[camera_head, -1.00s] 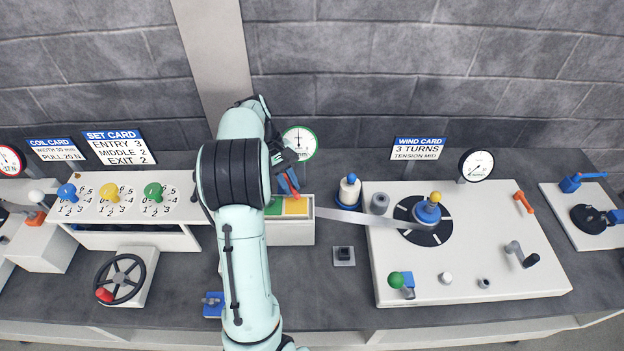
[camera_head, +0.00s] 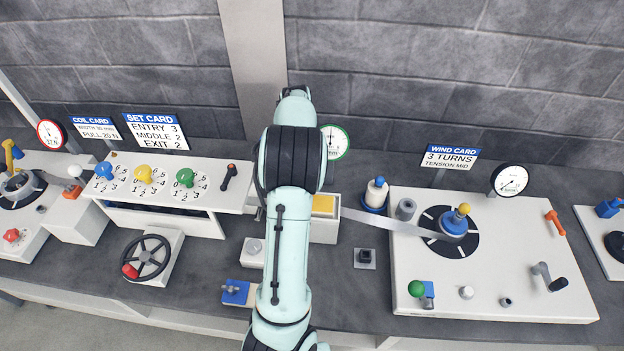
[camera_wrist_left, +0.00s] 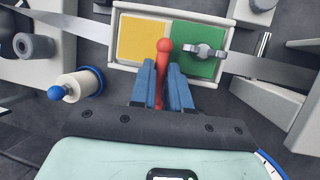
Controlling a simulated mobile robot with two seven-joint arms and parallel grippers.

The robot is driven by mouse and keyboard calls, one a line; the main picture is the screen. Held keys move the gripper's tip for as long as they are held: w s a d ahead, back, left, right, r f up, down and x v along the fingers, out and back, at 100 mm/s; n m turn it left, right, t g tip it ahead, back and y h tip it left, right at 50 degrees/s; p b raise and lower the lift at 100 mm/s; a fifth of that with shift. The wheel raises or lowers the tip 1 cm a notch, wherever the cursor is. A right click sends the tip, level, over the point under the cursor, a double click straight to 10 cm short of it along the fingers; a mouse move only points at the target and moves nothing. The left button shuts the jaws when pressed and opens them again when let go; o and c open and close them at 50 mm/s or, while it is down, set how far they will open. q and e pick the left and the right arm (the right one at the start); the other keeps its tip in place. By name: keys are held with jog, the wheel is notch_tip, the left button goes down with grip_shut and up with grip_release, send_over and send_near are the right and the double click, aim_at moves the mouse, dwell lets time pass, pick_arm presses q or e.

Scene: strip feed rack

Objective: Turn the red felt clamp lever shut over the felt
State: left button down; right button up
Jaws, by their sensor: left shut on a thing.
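The red clamp lever (camera_wrist_left: 165,47) stands out between the blue fingers of my left gripper (camera_wrist_left: 160,70) in the left wrist view. The fingers are shut on it, and its round tip lies near the line between the yellow felt (camera_wrist_left: 140,40) and the green felt (camera_wrist_left: 190,66). Both felts sit in a white box (camera_wrist_left: 118,76). In the head view, the yellow felt (camera_head: 323,203) shows beside my left arm, which hides the green felt, the lever and the gripper. My right gripper is in neither view.
A grey metal fitting (camera_wrist_left: 203,50) stands over the green felt. A metal strip (camera_head: 385,218) runs from the box to the winding plate (camera_head: 500,285). A blue-and-white bottle-like post (camera_head: 376,193) stands close right of the box. A black handwheel (camera_head: 146,257) is at the left.

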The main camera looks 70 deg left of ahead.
pick_arm(q)
jog(key=c, duration=1.1)
grip_release()
jog(key=shift+a+r, duration=0.3)
jog(key=shift+r, duration=0.2)
jog(key=p+v, duration=0.3)
jog(key=v, duration=0.9)
jog(key=shift+r, duration=0.15)
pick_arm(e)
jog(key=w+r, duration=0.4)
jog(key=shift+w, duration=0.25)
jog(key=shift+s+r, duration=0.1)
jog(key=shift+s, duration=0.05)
